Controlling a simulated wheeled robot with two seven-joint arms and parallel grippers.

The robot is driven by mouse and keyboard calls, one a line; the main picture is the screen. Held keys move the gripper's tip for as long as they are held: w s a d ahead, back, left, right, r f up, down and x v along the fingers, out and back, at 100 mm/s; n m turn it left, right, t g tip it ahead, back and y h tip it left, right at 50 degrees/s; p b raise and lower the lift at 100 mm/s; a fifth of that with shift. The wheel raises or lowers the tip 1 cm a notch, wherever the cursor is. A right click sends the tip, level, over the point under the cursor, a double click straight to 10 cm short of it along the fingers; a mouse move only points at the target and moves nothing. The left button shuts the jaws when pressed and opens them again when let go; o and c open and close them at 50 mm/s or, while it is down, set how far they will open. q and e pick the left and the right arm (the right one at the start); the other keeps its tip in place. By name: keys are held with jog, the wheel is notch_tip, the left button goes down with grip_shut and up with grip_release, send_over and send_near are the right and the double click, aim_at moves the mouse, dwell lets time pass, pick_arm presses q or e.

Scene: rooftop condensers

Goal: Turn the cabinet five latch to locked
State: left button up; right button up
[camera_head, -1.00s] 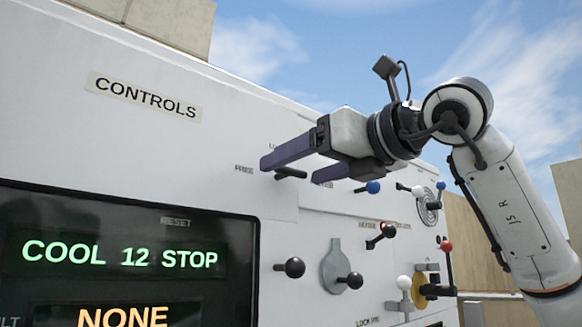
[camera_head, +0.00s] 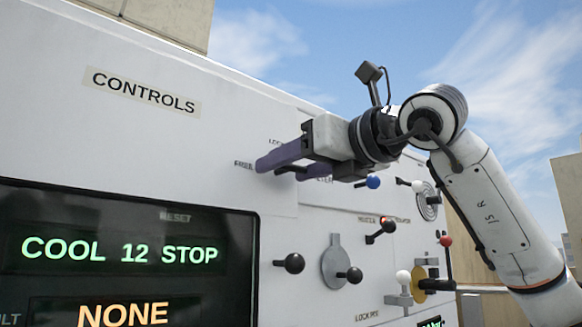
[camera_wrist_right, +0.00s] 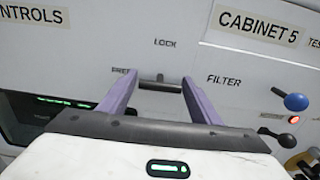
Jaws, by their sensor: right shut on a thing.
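The cabinet five latch is a short dark bar handle (camera_wrist_right: 160,84) on the white panel, below the LOCK label (camera_wrist_right: 165,43) and right of the partly covered FREE label (camera_wrist_right: 122,71). The bar lies roughly level in the right wrist view. My right gripper (camera_wrist_right: 160,92) has its two purple fingers at either end of the bar and is shut on it. In the head view the right gripper (camera_head: 282,168) reaches in from the right and the fingers hide most of the latch. My left gripper is not in view.
The CABINET 5 label (camera_wrist_right: 257,27) is at upper right. A blue-knobbed lever (camera_head: 372,182) sits just below my gripper, with a black-knobbed lever (camera_head: 349,274), a red-knobbed lever (camera_head: 446,242) and others lower. A display (camera_head: 120,255) reads COOL 12 STOP.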

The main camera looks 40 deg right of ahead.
jog(key=shift+n, duration=0.3)
jog(key=n+p, duration=0.1)
jog(key=n, duration=0.3)
jog(key=shift+r+n+p, duration=0.1)
jog(key=shift+n+p, duration=0.2)
jog(key=shift+p, duration=0.1)
jog(key=n+p, duration=0.2)
jog(key=n, duration=0.2)
jog(key=shift+n, duration=0.3)
jog(key=n+p, duration=0.2)
jog(key=n, duration=0.2)
jog(key=shift+n, duration=0.3)
jog(key=shift+n+p, duration=0.35)
jog(key=shift+n, duration=1.55)
jog(key=o, duration=1)
jog(key=shift+o, duration=0.2)
jog(key=shift+s, duration=0.15)
